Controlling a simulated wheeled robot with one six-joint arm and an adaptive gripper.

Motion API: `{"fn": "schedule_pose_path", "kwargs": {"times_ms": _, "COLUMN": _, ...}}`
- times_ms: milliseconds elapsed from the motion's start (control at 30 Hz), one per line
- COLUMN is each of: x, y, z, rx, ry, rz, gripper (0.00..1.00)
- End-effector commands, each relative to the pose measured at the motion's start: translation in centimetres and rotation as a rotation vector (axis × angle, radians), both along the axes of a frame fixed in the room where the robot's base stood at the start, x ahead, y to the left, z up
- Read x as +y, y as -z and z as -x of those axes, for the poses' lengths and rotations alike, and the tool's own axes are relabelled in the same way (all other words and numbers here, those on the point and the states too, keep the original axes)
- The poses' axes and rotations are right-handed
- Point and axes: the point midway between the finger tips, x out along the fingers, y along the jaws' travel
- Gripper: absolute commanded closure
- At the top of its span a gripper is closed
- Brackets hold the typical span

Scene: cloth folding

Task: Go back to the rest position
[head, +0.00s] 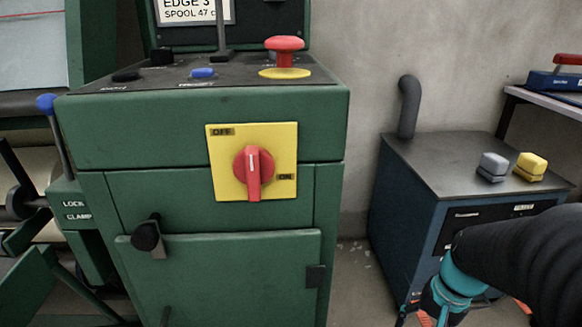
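My arm (520,262), black with a teal band, reaches in from the right edge to the lower right, in front of the blue cabinet. Its far end runs down to the bottom edge, where small teal and orange parts (428,318) show. These may belong to my gripper, but the fingers are cut off or hidden, so I cannot tell whether it is open or shut. The arm is well apart from the green cabinet (160,190). Nothing held is visible.
The green cabinet carries a red rotary switch (253,170) on a yellow plate, its handle upright, and a red mushroom button (284,47). A blue-sided cabinet (395,225) with grey and yellow buttons stands right. A lever (56,130) stands left. Floor shows between the cabinets.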

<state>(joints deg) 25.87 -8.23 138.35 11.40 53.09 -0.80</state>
Motion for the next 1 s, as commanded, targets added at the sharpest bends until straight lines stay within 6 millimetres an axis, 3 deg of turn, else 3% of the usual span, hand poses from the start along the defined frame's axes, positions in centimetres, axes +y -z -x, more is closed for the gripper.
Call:
{"fn": "schedule_pose_path", "kwargs": {"times_ms": 33, "x": 0.5, "y": -1.8, "z": 0.3, "rx": -0.034, "ry": -0.046, "rz": 0.045, "gripper": 0.30}}
{"fn": "schedule_pose_path", "kwargs": {"times_ms": 300, "x": 3.1, "y": -8.4, "z": 1.9, "rx": -0.204, "ry": -0.271, "rz": 0.234, "gripper": 0.30}}
{"fn": "schedule_pose_path", "kwargs": {"times_ms": 600, "x": 7.5, "y": -15.4, "z": 3.6, "rx": -0.432, "ry": -0.439, "rz": 0.305, "gripper": 0.30}}
{"fn": "schedule_pose_path", "kwargs": {"times_ms": 733, "x": 8.9, "y": -17.2, "z": 4.1, "rx": -0.493, "ry": -0.487, "rz": 0.307, "gripper": 0.30}}
{"fn": "schedule_pose_path", "kwargs": {"times_ms": 1000, "x": 9.5, "y": -17.3, "z": 4.0, "rx": -0.497, "ry": -0.510, "rz": 0.301, "gripper": 0.30}}
